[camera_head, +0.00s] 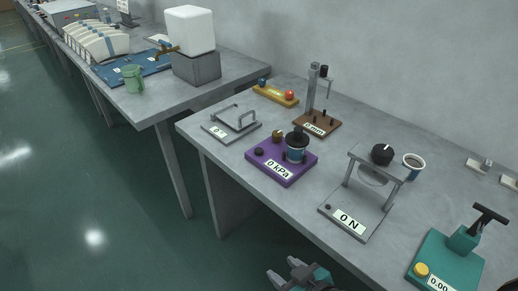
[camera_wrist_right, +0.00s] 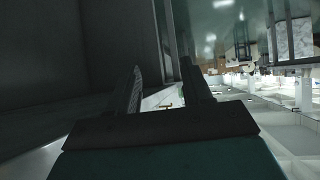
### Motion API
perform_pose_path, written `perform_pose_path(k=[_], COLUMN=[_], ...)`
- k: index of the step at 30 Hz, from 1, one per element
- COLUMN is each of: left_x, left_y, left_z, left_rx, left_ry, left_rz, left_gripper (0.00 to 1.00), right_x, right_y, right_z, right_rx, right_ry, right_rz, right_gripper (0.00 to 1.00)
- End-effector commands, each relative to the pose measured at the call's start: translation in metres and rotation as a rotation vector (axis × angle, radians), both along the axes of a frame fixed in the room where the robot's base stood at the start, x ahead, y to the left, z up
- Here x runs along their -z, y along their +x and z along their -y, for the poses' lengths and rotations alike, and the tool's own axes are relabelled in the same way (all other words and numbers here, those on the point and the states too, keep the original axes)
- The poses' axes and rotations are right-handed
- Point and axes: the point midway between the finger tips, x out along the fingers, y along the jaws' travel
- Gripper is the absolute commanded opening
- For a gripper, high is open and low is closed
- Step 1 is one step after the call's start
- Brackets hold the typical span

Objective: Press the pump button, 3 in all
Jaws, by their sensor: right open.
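The purple pressure device (camera_head: 270,172) sits on the near grey table, with a label reading "0 kPa". It carries a black button (camera_head: 259,152) at its left corner, a small brass knob (camera_head: 278,136) behind and a dark blue cup-like part (camera_head: 297,153) with a black top. I cannot tell for sure which of these is the pump button. My right gripper (camera_head: 284,269) is at the bottom edge of the head view, in front of the table and well apart from the device. It is open and empty; its two fingers show in the right wrist view (camera_wrist_right: 163,85). My left gripper is not in view.
A grey force stand (camera_head: 350,222) reading "0 N" and a teal press (camera_head: 440,262) stand to the right. A grey plate with handles (camera_head: 231,130), a brown-based stand (camera_head: 317,122) and a yellow holder (camera_head: 275,95) are nearby. The floor left of the table is clear.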

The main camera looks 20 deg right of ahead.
Motion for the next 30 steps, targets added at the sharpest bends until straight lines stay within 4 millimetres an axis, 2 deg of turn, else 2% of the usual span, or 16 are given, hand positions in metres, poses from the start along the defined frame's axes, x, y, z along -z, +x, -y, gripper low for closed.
perform_pose_path(k=[2, 15, 30], left_x=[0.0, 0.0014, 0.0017], left_y=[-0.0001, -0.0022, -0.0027], left_z=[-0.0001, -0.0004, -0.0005], left_rx=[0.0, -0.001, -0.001], left_ry=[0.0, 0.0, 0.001], left_rz=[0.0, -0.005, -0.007], left_gripper=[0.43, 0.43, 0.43], right_x=[0.0, 0.0001, 0.0002], right_y=[0.0, 0.0, -0.0001], right_z=[0.0, 0.0, 0.0001], right_rx=[0.0, 0.0, -0.001], right_ry=[0.0, 0.0, -0.001], right_rz=[0.0, 0.0, 0.0], right_gripper=[0.41, 0.0, 0.0])
